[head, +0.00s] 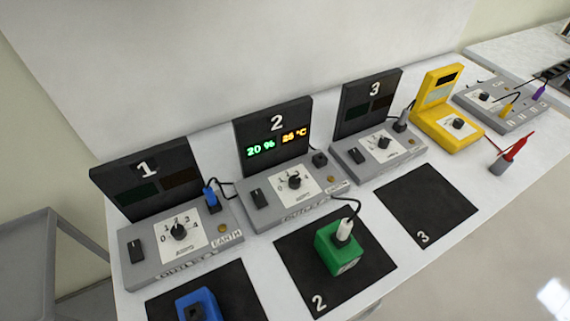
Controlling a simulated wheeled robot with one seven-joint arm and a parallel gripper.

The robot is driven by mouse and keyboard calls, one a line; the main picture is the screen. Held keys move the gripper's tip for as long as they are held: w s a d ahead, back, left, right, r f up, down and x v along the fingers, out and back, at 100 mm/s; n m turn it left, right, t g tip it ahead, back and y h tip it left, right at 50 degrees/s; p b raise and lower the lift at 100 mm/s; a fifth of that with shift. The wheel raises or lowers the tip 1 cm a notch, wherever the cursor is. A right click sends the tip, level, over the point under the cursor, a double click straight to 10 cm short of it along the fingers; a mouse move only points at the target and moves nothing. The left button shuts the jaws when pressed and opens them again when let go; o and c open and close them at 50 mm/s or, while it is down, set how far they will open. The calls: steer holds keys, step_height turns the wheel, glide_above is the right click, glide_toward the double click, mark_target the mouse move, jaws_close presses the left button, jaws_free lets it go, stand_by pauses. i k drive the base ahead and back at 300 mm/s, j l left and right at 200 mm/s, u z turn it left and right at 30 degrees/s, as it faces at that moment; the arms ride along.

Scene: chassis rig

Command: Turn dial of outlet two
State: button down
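Outlet two (260,208) is the middle grey box in the head view, with a black display panel (273,128) marked 2 standing behind it. The panel is lit and reads 20 % in green and about 25 °C in orange. The dial of outlet two (295,181) is a black knob on a white scale plate. Its exact setting is too small to read. A black switch (258,199) sits left of the dial, and a dark plug or socket (320,159) sits to its right. My gripper is not in view.
Outlet one (140,271) and outlet three (350,174) flank it, displays dark. A green block (338,256) with a white plug stands on mat 2 (290,255). A blue block (198,303) is in front left. Mat 3 (425,205) is bare. A yellow meter (452,128) stands right.

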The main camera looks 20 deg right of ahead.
mark_target(294, 180)
steer(key=k+j, duration=0.15)
steer(key=k, duration=0.45)
steer(key=k+j+z, duration=0.1)
steer(key=k, duration=0.55)
steer(key=i+j+z, duration=0.1)
steer(key=i+j, duration=0.5)
